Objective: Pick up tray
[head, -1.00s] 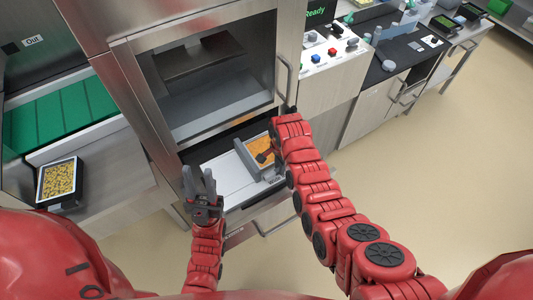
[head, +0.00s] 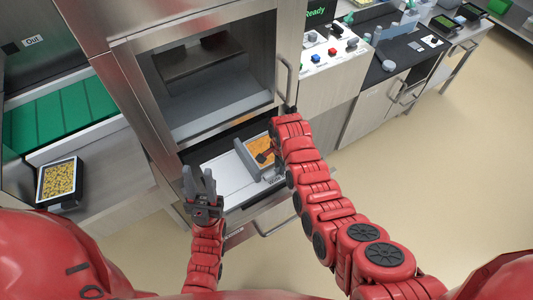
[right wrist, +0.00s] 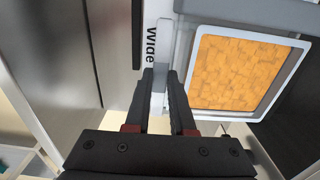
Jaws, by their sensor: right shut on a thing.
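A light tray (right wrist: 250,34) with orange food sits in a grey holder on the pulled-out white drawer; its orange food (head: 260,140) shows partly in the head view, behind my right arm. My right gripper (right wrist: 163,75) is shut on a light grey bar (right wrist: 163,35) beside the tray, next to the "Wide" label. Its fingers are left of the tray in the right wrist view and apart from the food. My left gripper (head: 199,170) is open and empty, in front of the drawer's left side. A black tray of yellow food (head: 60,180) stands on the left counter.
The sealer's window (head: 210,75) is above the drawer, with a vertical handle (head: 286,80) at its right. A control panel (head: 325,53) with coloured buttons and a "Ready" screen is to the right. A green conveyor (head: 65,120) lies left. The floor at right is clear.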

